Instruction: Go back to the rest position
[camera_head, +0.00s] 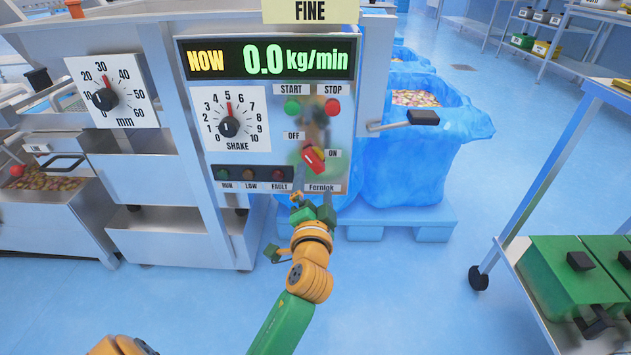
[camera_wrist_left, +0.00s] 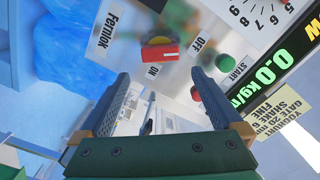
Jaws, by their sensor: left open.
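My left gripper (camera_head: 308,195) is in front of the lower part of the control panel (camera_head: 255,185), just below the red rotary switch (camera_head: 313,158). In the left wrist view the gripper (camera_wrist_left: 160,78) has its two fingers spread wide, with nothing between them. The red switch (camera_wrist_left: 160,52) shows beyond the fingertips, apart from them, on a yellow base beside the ON and OFF labels. I cannot tell for sure which label it points to. My right gripper is not in view.
The display (camera_head: 268,60) reads 0.0 kg/min. A blue-lined bin (camera_head: 425,150) stands right of the panel on a blue pallet (camera_head: 400,225). A metal cart with green boxes (camera_head: 570,275) is at the right. A steel bin (camera_head: 50,215) is at the left. The floor between is clear.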

